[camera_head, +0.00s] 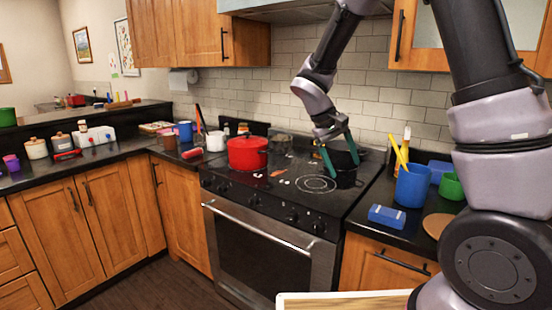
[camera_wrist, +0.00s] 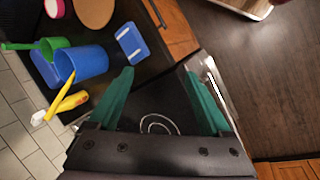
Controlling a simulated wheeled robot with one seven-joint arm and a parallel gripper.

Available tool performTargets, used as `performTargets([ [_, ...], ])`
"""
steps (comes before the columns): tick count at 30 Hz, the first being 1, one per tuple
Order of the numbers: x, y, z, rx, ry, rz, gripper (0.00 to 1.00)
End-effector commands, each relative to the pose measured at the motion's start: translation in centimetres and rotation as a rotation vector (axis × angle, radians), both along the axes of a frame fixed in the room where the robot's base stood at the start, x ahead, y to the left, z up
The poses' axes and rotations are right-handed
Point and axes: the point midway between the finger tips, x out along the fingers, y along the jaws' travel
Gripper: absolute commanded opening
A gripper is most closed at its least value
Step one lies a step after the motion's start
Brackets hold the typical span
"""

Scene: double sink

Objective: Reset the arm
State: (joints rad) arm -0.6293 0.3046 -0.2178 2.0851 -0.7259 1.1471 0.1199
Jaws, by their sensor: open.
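My gripper (camera_head: 341,162) hangs over the right part of the black stovetop (camera_head: 290,190), its teal fingers pointing down. In the wrist view, the two fingers of my gripper (camera_wrist: 160,76) are spread apart, with nothing between them but the dark cooktop and a pale burner ring (camera_wrist: 158,124) below. My arm reaches in from the right and bends down over the stove.
A red pot (camera_head: 247,153) stands on the stove's left side. Right of the stove are a blue cup (camera_head: 412,186) with yellow utensils, a green cup (camera_head: 452,187), a blue sponge-like block (camera_head: 387,216) and a round brown board (camera_head: 437,225). Cabinets hang above.

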Motion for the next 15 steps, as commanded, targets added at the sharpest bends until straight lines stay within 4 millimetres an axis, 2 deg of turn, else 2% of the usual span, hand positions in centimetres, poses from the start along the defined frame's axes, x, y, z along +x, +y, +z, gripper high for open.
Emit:
performTargets([
  [1,-0.8,-1.0,1.9,0.066,-0.028,-0.046,0.82],
  [3,-2.0,-1.9,3.9,0.149,-0.063,-0.098,0.82],
  [9,-5.8,-4.1,9.4,0.369,-0.189,-0.234,0.82],
  [15,-10.2,-5.7,14.0,0.558,-0.351,-0.345,0.82],
])
